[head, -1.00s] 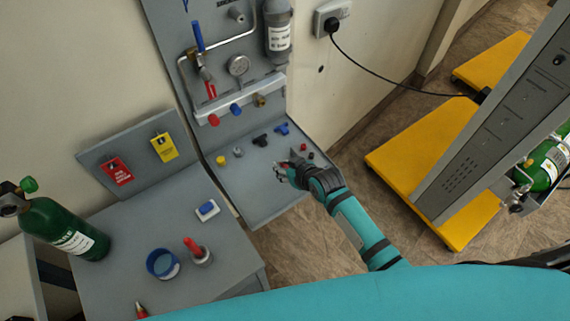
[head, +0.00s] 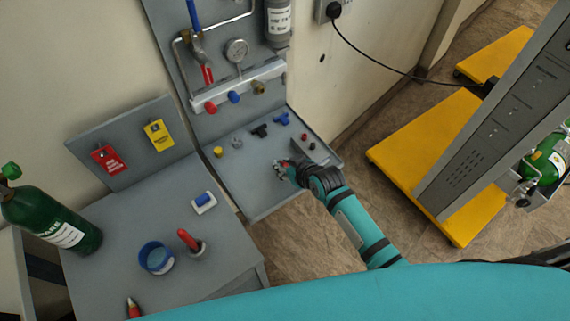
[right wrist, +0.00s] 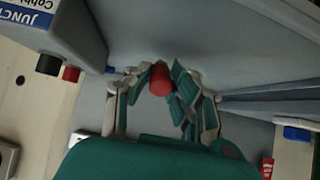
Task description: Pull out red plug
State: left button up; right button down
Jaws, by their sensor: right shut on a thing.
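My right gripper (head: 282,168) is over the grey shelf of the wall panel, just left of a small grey junction box (head: 325,157). In the right wrist view its fingers (right wrist: 158,85) are shut on a short red cylindrical plug (right wrist: 160,78). The plug is clear of the junction box. Its far end is hard to make out. A red knob (right wrist: 71,74) and a black knob (right wrist: 48,65) are on the box in the wrist view. Another red fitting (head: 210,107) is on the white manifold. My left gripper is not seen.
The shelf (head: 245,185) also holds a yellow piece (head: 218,152), a black fitting (head: 259,131) and a blue fitting (head: 282,119). At left, a grey table (head: 110,225) carries a green cylinder (head: 55,225), a blue-rimmed cup (head: 156,257) and a red-handled tool (head: 188,240). A yellow-based stand (head: 400,150) is at right.

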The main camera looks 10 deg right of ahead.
jog(key=shift+f, duration=0.3)
jog(key=c, duration=1.1)
grip_release()
jog(key=v, duration=1.2)
